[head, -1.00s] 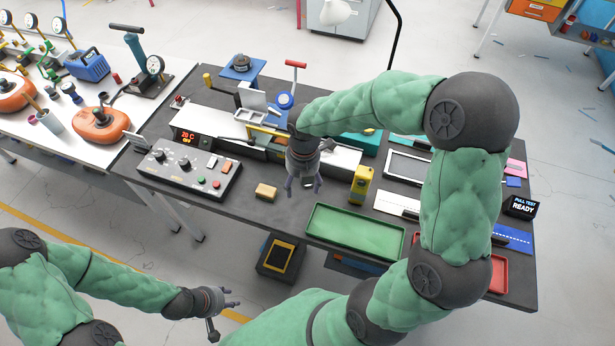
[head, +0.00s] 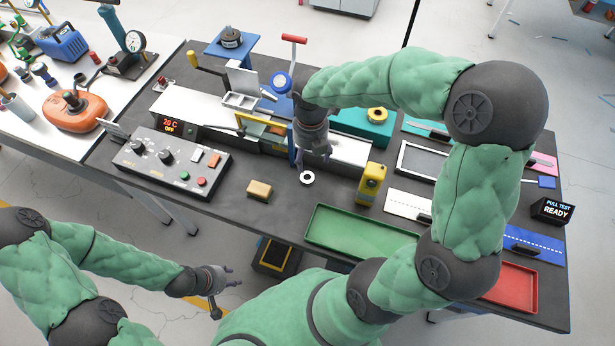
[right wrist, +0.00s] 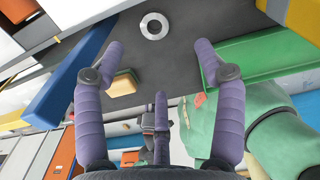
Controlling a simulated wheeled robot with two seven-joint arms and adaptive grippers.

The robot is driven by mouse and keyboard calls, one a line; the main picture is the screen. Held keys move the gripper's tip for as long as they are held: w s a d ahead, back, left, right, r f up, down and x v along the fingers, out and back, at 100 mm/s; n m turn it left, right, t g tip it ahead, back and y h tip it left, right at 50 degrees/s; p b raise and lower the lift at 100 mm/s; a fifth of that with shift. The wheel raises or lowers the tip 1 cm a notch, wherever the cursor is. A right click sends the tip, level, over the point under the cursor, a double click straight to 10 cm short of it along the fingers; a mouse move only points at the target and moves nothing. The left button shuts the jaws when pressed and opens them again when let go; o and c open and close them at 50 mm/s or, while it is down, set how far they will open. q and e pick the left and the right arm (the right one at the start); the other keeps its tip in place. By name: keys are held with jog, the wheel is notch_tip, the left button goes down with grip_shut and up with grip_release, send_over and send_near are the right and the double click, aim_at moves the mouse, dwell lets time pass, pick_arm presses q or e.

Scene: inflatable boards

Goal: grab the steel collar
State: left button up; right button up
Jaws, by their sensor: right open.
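The steel collar (head: 307,177) is a small pale ring lying flat on the dark bench top, just below my right gripper in the head view. In the right wrist view the collar (right wrist: 154,26) lies near the top, beyond the fingertips and roughly centred between the two outer fingers. My right gripper (head: 314,155) is open and empty, its purple fingers (right wrist: 158,50) spread wide. It is above the bench and not touching the collar. My left gripper (head: 232,276) is at the lower left, off the bench front, with its fingers apart and nothing seen between them.
A sponge-like yellow block (head: 259,191) lies left of the collar. A yellow device (head: 370,185) stands to its right. A green tray (head: 365,236) is nearer the front edge. A white-topped machine (head: 345,149) stands behind. A control box (head: 172,160) is at left.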

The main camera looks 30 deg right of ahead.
jog(key=f, duration=0.1)
jog(key=b, duration=0.2)
send_over(307, 180)
jog(key=f, duration=0.5)
jog(key=shift+s+d+f, duration=0.1)
jog(key=shift+s+d, duration=0.1)
jog(key=shift+d, duration=0.15)
jog(key=f+b, duration=0.2)
jog(key=f, duration=0.1)
jog(key=f+b, duration=0.1)
jog(key=f, duration=0.1)
jog(key=shift+w+a, duration=0.25)
jog(key=shift+a, duration=0.05)
jog(key=c, duration=1.3)
